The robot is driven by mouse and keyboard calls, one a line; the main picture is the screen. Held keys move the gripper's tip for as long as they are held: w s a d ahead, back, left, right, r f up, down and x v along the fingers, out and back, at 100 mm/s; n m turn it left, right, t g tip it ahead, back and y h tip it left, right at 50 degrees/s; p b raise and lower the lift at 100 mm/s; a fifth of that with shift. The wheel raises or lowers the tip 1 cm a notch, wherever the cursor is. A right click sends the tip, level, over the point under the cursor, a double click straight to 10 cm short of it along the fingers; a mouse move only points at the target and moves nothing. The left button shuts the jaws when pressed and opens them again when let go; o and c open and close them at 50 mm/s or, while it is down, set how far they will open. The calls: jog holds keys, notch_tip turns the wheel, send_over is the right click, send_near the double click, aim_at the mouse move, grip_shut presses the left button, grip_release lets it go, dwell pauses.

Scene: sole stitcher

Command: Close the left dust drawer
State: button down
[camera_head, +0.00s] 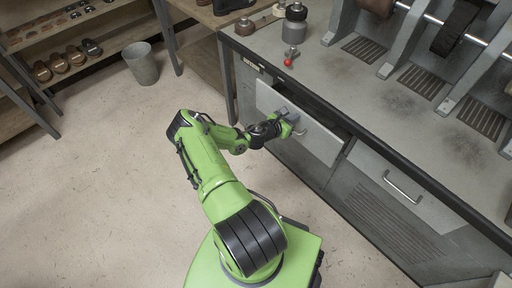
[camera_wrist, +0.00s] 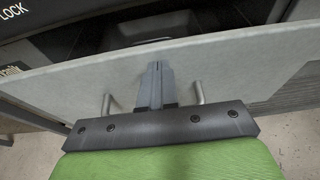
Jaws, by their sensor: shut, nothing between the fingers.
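The left dust drawer (camera_head: 318,138) stands pulled out from the grey machine bench, with a dark gap behind its front panel. In the wrist view the drawer's pale front panel (camera_wrist: 235,72) spans the picture, with its bar handle (camera_wrist: 197,92) partly hidden behind my gripper. My gripper (camera_head: 287,112) is at the left part of the drawer front.
A second drawer (camera_head: 395,180) to the right sits flush in the bench. A red-knobbed lever (camera_head: 288,62) and a grey canister (camera_head: 295,22) stand on the benchtop. A metal bin (camera_head: 141,63) and shoe shelves (camera_head: 70,45) are at the back left. The floor at the left is clear.

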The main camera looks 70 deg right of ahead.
jog(key=s+d+b, duration=0.2)
jog(key=s+d, duration=0.1)
jog(key=d, duration=0.5)
jog(key=shift+s+d+r, duration=0.15)
jog(key=shift+s+r, duration=0.05)
jog(key=shift+s, duration=0.1)
